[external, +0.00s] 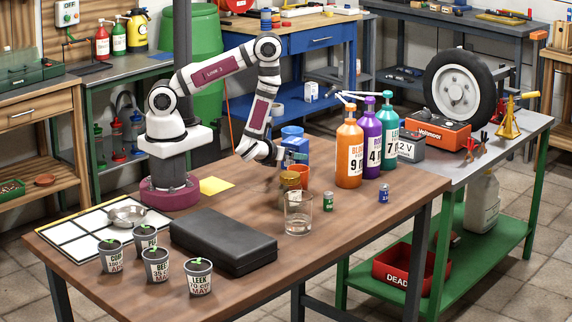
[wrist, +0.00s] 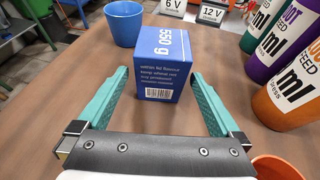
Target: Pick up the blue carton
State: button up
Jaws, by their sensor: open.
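In the external view the carton (external: 297,146) is partly hidden by my gripper. My gripper (wrist: 160,76) is open, with its two green fingers pointing at the carton, one toward each side. The carton lies ahead, around the fingertips' level in the picture; I cannot tell whether its near edge is between them. Neither finger visibly touches it. In the external view my gripper (external: 284,160) is low over the table.
A blue cup (wrist: 124,22) stands behind the carton to the left. Tall bottles, orange (external: 349,155), purple (external: 372,140) and teal (external: 388,135), stand to the right. An orange cup (wrist: 276,167) is close at lower right. A glass (external: 298,213) and a black case (external: 222,240) stand nearer the external camera.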

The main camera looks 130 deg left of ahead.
jog(key=x, duration=0.7)
jog(key=shift+a+f, duration=0.2)
jog(key=shift+a, duration=0.15)
grip_shut()
